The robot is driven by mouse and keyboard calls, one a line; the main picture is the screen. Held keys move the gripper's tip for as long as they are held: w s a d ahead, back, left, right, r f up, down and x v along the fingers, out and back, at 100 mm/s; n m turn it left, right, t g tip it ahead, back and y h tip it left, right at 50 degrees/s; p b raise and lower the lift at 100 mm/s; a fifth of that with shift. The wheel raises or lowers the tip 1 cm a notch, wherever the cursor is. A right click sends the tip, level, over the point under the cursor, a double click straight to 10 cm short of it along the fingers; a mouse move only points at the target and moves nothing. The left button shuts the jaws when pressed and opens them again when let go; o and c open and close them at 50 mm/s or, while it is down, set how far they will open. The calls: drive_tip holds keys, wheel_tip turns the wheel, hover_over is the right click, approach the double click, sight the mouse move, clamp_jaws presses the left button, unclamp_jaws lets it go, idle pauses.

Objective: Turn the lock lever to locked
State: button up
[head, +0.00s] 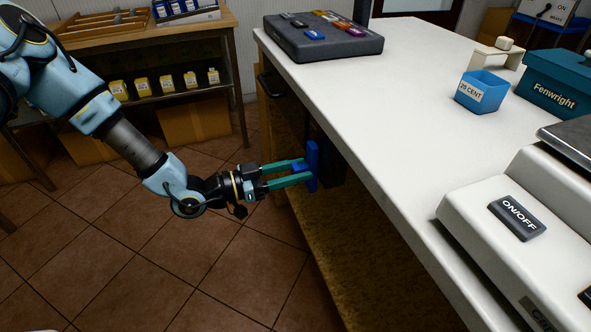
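A blue lever (313,165) stands upright at the side of the white-topped counter, below its edge. A dark box (329,163) shows just behind it, partly hidden. No lock marking can be read from here. My gripper (304,171) reaches in from the left with its two teal fingers level and apart, one above the other. The fingertips are at the lever, and a small blue part shows between them. I cannot tell whether the fingers press on it or only surround it.
The white counter (400,110) overhangs to the right of my gripper. On it are a dark tray (330,44), a blue "20 CENT" box (484,90), a teal Fenwright box (555,85) and a scale (530,225). A wooden shelf (145,45) stands behind. The tiled floor below is clear.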

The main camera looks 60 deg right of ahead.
clamp_jaws()
idle(1.0)
